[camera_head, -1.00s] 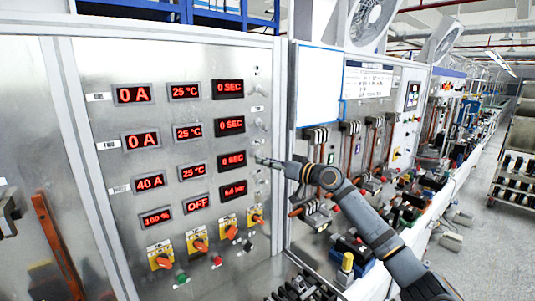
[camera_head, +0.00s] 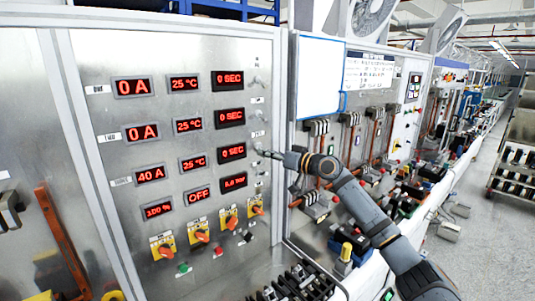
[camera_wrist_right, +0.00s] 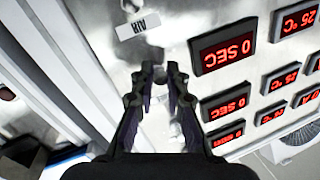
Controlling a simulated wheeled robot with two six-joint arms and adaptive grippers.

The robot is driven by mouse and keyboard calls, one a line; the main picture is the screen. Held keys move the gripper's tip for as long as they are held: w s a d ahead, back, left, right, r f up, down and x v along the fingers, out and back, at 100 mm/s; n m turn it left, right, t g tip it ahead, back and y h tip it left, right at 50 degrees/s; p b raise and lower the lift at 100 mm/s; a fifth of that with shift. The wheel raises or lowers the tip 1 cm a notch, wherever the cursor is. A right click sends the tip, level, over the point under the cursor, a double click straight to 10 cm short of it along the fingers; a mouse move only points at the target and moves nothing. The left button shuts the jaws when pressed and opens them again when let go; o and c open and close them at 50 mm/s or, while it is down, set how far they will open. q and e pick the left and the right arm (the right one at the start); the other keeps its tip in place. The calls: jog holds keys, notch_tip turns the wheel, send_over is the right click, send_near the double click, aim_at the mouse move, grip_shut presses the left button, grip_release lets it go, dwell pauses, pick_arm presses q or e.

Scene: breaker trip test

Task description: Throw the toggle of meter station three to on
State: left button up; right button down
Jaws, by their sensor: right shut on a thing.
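The grey meter panel (camera_head: 90,55) stands on the left in the head view, with rows of red displays. The third row reads 40 A (camera_head: 150,175), 25 °C and 0 SEC (camera_head: 232,152). My right gripper (camera_head: 260,152) is just right of that 0 SEC display, at the panel's column of small toggles. It is shut on the third-row toggle, which its fingers mostly hide. In the right wrist view, inverted, the fingertips (camera_wrist_right: 160,75) close together against the panel beside a 0 SEC display (camera_wrist_right: 222,47). The toggle's position is not clear. My left gripper is out of view.
Two more toggles (camera_head: 258,81) (camera_head: 260,116) stick out above the gripper. An OFF display (camera_head: 199,195) and orange rotary knobs (camera_head: 200,236) sit lower on the panel. To the right, a bench carries several devices and copper bars.

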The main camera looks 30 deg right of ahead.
notch_tip(320, 180, up, 3)
jog(key=m+g+h+p, duration=0.1)
jog(key=g+p, duration=0.2)
jog(key=g, duration=0.3)
jog(key=shift+a+r, duration=0.1)
jog(key=shift+w+r+m+g+h, duration=0.1)
jog(key=shift+r+m+g+h, duration=0.1)
jog(key=shift+g, duration=0.55)
jog(key=shift+w+r+m+g+h, duration=0.1)
jog(key=shift+r+m+g+h, duration=0.1)
jog(key=shift+g, duration=0.55)
jog(key=c, duration=1.4)
grip_release()
jog(key=shift+o, duration=0.2)
jog(key=v, duration=1.2)
jog(key=shift+w, duration=0.2)
